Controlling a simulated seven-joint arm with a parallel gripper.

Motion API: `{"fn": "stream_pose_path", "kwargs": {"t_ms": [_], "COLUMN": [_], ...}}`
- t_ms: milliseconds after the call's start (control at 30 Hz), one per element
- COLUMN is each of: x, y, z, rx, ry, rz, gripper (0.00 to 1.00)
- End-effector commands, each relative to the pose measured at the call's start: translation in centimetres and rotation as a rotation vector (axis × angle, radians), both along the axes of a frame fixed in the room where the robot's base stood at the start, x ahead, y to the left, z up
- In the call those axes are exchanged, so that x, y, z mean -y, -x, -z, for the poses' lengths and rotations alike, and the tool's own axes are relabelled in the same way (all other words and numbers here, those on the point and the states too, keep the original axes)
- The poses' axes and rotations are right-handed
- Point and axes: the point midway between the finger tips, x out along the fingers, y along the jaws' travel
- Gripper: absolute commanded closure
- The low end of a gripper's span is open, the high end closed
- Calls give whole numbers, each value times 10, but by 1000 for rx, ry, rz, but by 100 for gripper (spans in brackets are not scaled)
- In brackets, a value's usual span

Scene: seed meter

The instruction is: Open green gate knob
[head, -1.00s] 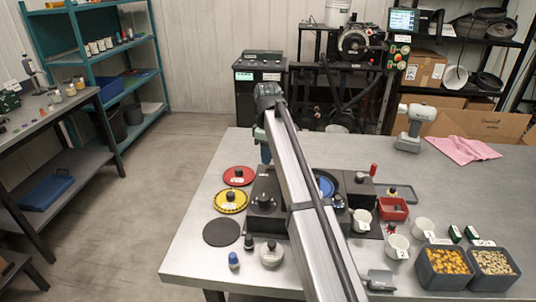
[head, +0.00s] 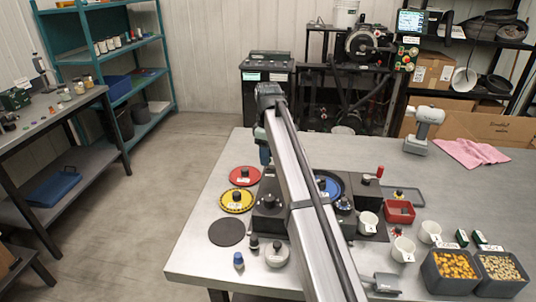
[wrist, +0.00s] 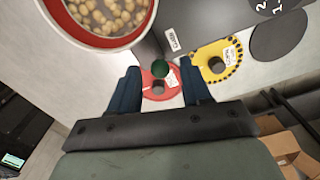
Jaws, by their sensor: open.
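The green gate knob (wrist: 160,68) shows in the wrist view as a dark green ball between the tips of my gripper (wrist: 159,78). The two blue fingers are apart, with a gap to the knob on each side in the picture. I cannot tell whether the fingertips are level with it. In the head view my gripper (head: 265,152) points down at the far left of the seed meter (head: 268,198). The knob is hidden behind my arm there.
A red-rimmed hopper of pale seeds (wrist: 146,18) is close to the fingers in the wrist view. A red disc (wrist: 170,92) lies below the knob, with a yellow toothed disc (wrist: 233,58) beside it. Two seed bins (head: 450,283) stand at the table's right.

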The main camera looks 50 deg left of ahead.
Motion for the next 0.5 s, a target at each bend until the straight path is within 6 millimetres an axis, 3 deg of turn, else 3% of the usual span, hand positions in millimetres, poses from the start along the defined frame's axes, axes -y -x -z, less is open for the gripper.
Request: {"fn": "stream_pose_path", "kwargs": {"t_ms": [167, 500], "x": [-1, -2], "y": [0, -1], "z": [-18, -83], "rx": [1, 0], "ry": [-1, -1], "rz": [0, 0], "gripper": [52, 52]}}
